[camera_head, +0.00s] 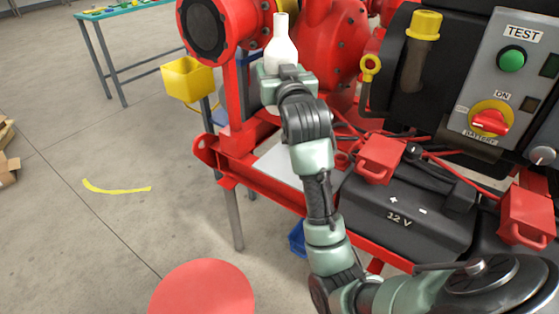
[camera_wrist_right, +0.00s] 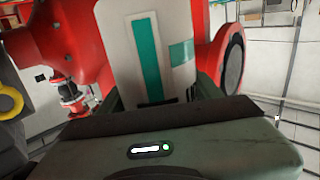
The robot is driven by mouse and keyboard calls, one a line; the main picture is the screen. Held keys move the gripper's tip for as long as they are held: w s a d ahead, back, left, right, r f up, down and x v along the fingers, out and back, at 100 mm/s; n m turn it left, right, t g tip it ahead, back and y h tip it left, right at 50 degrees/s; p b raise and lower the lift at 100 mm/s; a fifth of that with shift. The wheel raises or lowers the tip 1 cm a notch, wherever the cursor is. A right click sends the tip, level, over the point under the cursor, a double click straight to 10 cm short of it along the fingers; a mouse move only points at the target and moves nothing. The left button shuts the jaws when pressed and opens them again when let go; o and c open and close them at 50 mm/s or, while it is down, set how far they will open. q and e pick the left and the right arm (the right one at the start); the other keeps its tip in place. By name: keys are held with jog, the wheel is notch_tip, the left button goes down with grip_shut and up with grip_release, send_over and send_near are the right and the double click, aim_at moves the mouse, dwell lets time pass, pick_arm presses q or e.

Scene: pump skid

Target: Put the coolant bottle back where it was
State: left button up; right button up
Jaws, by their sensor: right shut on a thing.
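The coolant bottle (camera_head: 282,47) is white with a narrow neck and stands upright in my right gripper (camera_head: 284,76), in front of the red pump. In the right wrist view the bottle (camera_wrist_right: 148,45) shows a teal stripe and a teal patch. The right gripper's fingers (camera_wrist_right: 160,90) are shut on its sides. The bottle's lower part is mostly hidden by the gripper and wrist, so I cannot tell whether its base touches the skid. A pale flat plate (camera_head: 277,166) lies on the red skid frame (camera_head: 240,174), nearer than the bottle. My left gripper is not in view.
A black 12 V battery (camera_head: 405,215) with red clamps (camera_head: 381,158) and a grey control panel (camera_head: 505,85) stand to the right. A yellow bin (camera_head: 187,79) hangs left of the bottle. A red round disc (camera_head: 205,290) is at the bottom. Open floor lies left.

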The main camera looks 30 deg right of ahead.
notch_tip(320, 180, down, 9)
jog(key=shift+f+b, duration=0.2)
jog(key=shift+b, duration=1)
notch_tip(320, 180, down, 8)
jog(key=shift+f+b, duration=0.25)
jog(key=shift+b, duration=0.95)
jog(key=shift+f, duration=0.3)
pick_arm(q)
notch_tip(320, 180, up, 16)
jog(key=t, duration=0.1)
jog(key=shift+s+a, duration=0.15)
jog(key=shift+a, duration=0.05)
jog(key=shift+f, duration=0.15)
pick_arm(e)
jog(key=o, duration=1.6)
jog(key=shift+f, duration=0.15)
jog(key=shift+o, duration=0.2)
